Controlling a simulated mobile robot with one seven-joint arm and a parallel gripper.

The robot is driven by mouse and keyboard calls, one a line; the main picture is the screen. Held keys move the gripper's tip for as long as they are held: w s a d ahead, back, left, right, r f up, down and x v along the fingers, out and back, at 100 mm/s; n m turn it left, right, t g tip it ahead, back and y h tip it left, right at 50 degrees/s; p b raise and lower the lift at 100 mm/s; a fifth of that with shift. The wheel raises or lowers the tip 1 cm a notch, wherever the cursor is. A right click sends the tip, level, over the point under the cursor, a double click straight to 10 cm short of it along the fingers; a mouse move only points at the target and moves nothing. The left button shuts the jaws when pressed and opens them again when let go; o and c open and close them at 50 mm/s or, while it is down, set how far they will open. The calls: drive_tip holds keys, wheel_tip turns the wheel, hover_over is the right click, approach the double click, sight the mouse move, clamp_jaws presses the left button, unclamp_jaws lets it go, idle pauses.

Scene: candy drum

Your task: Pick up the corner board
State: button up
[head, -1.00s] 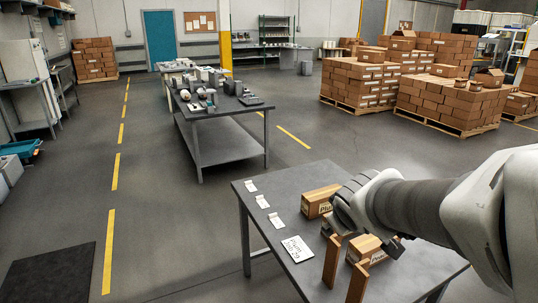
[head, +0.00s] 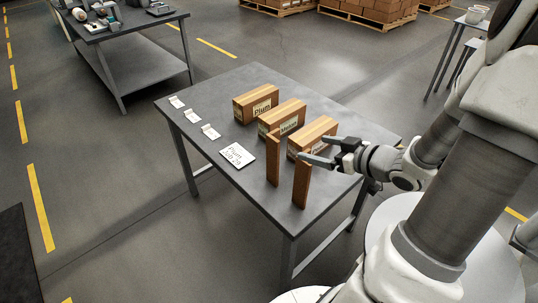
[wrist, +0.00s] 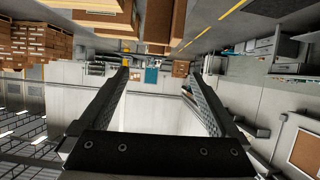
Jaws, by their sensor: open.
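Two narrow brown corner boards stand upright near the front edge of the grey table. One is the left board (head: 273,160), the other the nearer right board (head: 301,181). My gripper (head: 312,149) is open and empty, its fingers pointing left at about the height of the right board's top. In the head view the fingertips overlap the area just above and behind that board; I cannot tell the exact gap. In the wrist view my open fingers (wrist: 161,74) have nothing between them. Brown surfaces cross the top of that view, too cropped to name surely.
Three cartons stand in a row behind the boards: the Plum carton (head: 256,104), a middle carton (head: 283,117) and a third (head: 312,134), partly covered by my gripper. A handwritten card (head: 238,155) and small white tags (head: 210,131) lie at the left.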

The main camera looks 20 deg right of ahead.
drive_tip(key=b, duration=0.4)
hover_over(277, 159)
drive_tip(key=s+d, duration=0.1)
drive_tip(key=d, duration=0.2)
wheel_tip(277, 159, down, 5)
drive_tip(key=shift+b+x, duration=0.9)
drive_tip(key=shift+x, duration=1.75)
drive_tip(key=shift+w+r, duration=0.1)
drive_tip(key=shift+r, duration=0.1)
clamp_jaws()
